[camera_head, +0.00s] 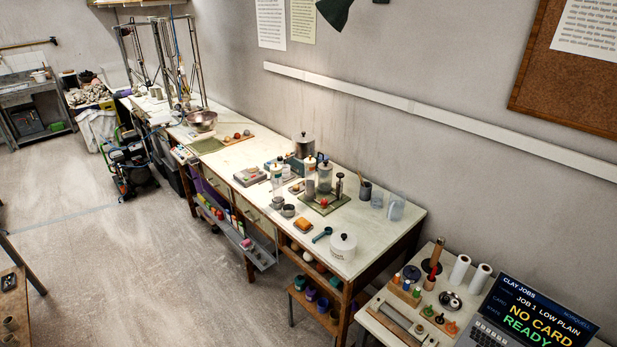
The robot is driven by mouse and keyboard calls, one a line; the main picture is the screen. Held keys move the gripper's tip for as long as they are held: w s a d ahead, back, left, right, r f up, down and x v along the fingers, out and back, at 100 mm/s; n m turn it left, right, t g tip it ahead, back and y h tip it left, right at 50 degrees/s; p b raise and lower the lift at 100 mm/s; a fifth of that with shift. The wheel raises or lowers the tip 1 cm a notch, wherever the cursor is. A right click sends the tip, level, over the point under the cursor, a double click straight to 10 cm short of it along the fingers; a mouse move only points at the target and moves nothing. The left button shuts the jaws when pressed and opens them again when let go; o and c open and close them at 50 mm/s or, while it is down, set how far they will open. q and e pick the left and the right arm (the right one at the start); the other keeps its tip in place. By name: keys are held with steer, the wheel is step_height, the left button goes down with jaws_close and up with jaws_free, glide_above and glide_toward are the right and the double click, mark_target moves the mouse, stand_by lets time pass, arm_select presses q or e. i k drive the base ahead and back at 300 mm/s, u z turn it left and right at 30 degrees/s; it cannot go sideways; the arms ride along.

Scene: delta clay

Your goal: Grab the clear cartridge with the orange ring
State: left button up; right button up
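I cannot make out a clear cartridge with an orange ring for certain at this size. Several clear or greyish cylinders stand on the long white workbench (384,238). One clear cylinder with a dark top (325,178) stands on a green mat (331,208), with a small red item (323,202) in front of it. Another clear cylinder (276,181) stands to its left. Two clear, pale vessels, one (377,199) left of the other (396,209), stand near the bench's right end. Neither of my grippers is in view.
A smaller table at the lower right holds a screen (540,312) reading "NO CARD READY", two white rolls, an upright brown rod (435,256) and small coloured parts. The floor (150,270) at left is open.

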mark_target(310, 172)
steer(key=u, duration=1.75)
steer(key=i, duration=2.3)
steer(key=z, duration=2.45)
